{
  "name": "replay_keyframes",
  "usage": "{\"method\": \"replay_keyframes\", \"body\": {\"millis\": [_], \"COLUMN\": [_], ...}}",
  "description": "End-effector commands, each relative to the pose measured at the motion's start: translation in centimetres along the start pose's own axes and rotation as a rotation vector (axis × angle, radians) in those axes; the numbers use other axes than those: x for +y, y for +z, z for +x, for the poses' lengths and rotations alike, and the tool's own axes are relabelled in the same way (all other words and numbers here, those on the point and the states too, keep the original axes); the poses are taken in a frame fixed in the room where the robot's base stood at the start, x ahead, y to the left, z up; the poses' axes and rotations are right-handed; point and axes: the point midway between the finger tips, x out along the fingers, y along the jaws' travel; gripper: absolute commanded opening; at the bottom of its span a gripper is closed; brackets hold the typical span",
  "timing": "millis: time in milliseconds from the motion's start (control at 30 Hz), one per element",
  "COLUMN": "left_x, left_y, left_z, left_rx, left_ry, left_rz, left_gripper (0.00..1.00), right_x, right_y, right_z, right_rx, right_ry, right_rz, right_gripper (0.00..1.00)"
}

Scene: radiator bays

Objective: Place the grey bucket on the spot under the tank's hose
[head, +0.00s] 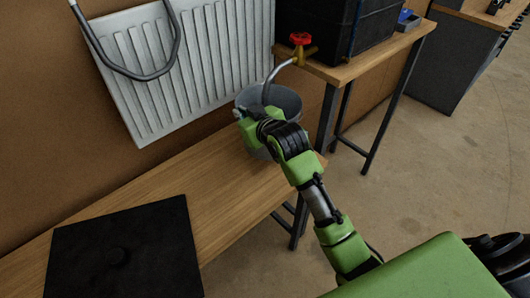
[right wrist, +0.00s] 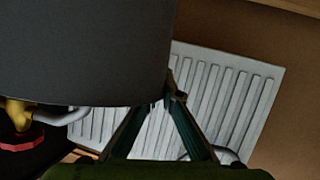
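The grey bucket (head: 287,98) is upright at the far right end of the wooden bench, beneath the curved hose (head: 270,80) of the tank (head: 325,28). The hose end shows over the bucket's opening. My right gripper (head: 243,116) is at the bucket's near left rim. In the right wrist view the bucket's dark wall (right wrist: 80,50) fills the upper left, and the fingers of my right gripper (right wrist: 165,100) close together at its rim edge. Whether the bucket's base touches the bench is hidden by my arm. My left gripper is out of view.
A white radiator (head: 190,70) with a grey pipe stands against the brown wall; it also shows in the right wrist view (right wrist: 225,95). A black square plate (head: 125,250) lies on the bench (head: 210,180). The tap has a red handle (head: 300,39). The bench's middle is clear.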

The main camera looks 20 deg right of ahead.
Motion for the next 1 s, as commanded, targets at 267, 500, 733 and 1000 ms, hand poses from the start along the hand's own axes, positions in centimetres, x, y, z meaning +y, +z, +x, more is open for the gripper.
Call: {"method": "replay_keyframes", "body": {"millis": [267,500,733,1000], "left_x": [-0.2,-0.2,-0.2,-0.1], "left_y": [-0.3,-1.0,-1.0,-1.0], "left_z": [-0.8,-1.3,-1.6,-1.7], "left_rx": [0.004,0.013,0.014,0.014], "left_ry": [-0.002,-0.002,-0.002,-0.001], "left_rz": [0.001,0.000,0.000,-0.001], "left_gripper": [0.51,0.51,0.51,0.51], "right_x": [-0.5,-1.1,-1.5,-1.7], "right_y": [-1.6,2.1,4.5,6.1], "right_z": [1.5,3.0,4.0,4.7], "right_rx": [-0.017,-0.015,-0.017,-0.012], "right_ry": [0.059,0.059,0.058,0.059], "right_rz": [0.016,0.016,0.016,0.016], "right_gripper": [0.00,0.00,0.00,0.00]}}
